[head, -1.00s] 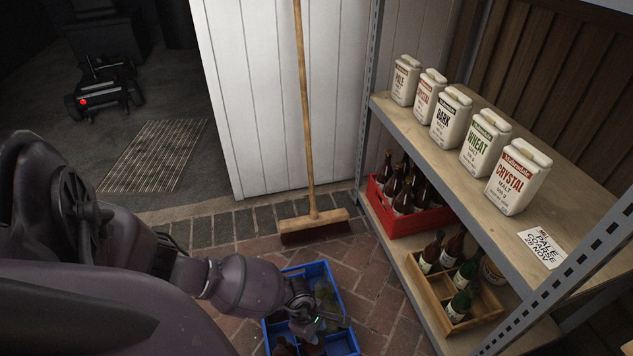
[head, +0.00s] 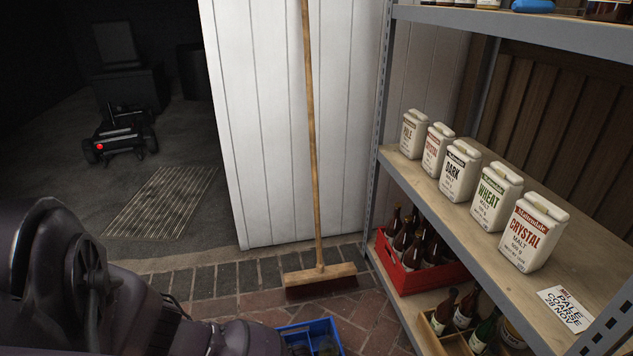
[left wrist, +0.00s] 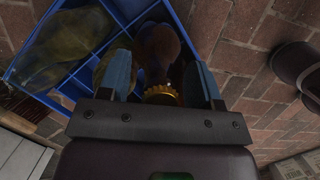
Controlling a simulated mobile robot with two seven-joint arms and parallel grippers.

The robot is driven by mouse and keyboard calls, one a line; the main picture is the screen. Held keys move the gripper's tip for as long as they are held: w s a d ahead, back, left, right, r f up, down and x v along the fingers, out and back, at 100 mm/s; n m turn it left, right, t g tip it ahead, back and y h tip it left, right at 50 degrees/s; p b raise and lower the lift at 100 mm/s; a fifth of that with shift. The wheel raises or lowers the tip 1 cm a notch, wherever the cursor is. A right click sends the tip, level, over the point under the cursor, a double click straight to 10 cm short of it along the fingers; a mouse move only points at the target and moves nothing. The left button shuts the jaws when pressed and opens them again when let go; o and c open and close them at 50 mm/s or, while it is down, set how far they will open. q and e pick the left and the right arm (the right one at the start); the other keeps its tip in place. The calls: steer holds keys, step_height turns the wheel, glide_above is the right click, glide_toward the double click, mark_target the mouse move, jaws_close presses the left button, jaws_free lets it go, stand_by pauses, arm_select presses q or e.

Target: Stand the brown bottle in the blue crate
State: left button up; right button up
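The blue crate (head: 311,325) shows only its far end at the bottom of the head view. Its blue rim (left wrist: 170,10) and dividers fill the upper left of the left wrist view. The brown bottle (left wrist: 155,45), with a gold cap (left wrist: 160,94), is within the crate's outline, cap towards the camera. Its base is hidden. My left gripper (left wrist: 160,70) has one finger on each side of the bottle's neck; the fingers look spread, with slight gaps. The gripper is below the head view's edge. My right gripper is in neither view.
Another large glass bottle (left wrist: 62,45) is in a crate compartment. A broom (head: 318,277) leans against the white wall. The shelf at right holds a red crate of bottles (head: 412,272), a wooden crate (head: 447,340) and white malt containers (head: 490,197). Brick floor surrounds the blue crate.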

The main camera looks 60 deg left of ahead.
arm_select(q)
steer(key=p+v, duration=0.5)
steer(key=v, duration=0.7)
steer(key=shift+p, duration=0.3)
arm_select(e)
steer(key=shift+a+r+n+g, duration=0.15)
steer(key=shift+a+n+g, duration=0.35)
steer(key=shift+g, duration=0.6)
arm_select(q)
steer(key=shift+r, duration=0.1)
steer(key=shift+w+r, duration=0.1)
